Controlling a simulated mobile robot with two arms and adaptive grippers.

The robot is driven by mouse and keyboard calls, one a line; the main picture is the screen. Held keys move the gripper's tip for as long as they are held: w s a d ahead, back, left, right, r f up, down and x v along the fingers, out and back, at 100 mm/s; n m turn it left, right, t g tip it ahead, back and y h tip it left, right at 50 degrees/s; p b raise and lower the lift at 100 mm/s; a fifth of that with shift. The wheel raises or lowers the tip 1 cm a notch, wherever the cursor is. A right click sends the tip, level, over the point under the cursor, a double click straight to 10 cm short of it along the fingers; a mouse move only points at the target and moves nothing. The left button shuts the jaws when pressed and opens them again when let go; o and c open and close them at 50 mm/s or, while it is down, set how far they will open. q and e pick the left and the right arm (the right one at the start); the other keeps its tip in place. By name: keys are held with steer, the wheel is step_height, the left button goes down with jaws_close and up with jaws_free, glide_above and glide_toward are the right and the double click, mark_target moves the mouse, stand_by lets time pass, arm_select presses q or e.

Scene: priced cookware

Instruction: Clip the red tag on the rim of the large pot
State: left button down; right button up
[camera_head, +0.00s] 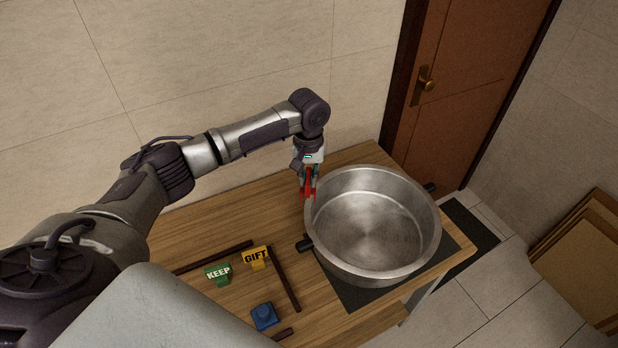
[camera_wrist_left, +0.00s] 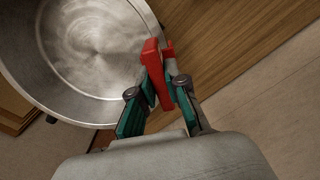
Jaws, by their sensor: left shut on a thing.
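The large pot (camera_head: 375,225) is a wide steel pot with black side handles, standing on a dark mat on the wooden table. My left gripper (camera_head: 309,188) is shut on the red tag (camera_head: 308,184) at the pot's far left rim. In the left wrist view the red tag (camera_wrist_left: 154,72) sits between the fingertips (camera_wrist_left: 160,95) of my gripper, and the pot (camera_wrist_left: 85,50) fills the upper left. The tag overlaps the pot's rim in that picture; I cannot tell whether it touches or straddles it. My right gripper is not in view.
A green KEEP tag (camera_head: 218,274), a yellow GIFT tag (camera_head: 257,258) and a blue piece (camera_head: 264,316) lie on the table (camera_head: 215,217) left of the pot, among dark strips (camera_head: 284,279). The wall is behind; a brown door (camera_head: 455,85) stands beyond the table.

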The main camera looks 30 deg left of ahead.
arm_select(q)
steer(key=shift+r+p, duration=0.2)
steer(key=shift+p, duration=0.45)
steer(key=shift+f+b, duration=0.75)
steer(key=shift+f, duration=1.85)
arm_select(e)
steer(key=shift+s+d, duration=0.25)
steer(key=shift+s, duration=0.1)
arm_select(q)
steer(key=shift+r, duration=0.1)
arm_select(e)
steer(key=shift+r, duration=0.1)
arm_select(q)
steer(key=shift+p, duration=0.55)
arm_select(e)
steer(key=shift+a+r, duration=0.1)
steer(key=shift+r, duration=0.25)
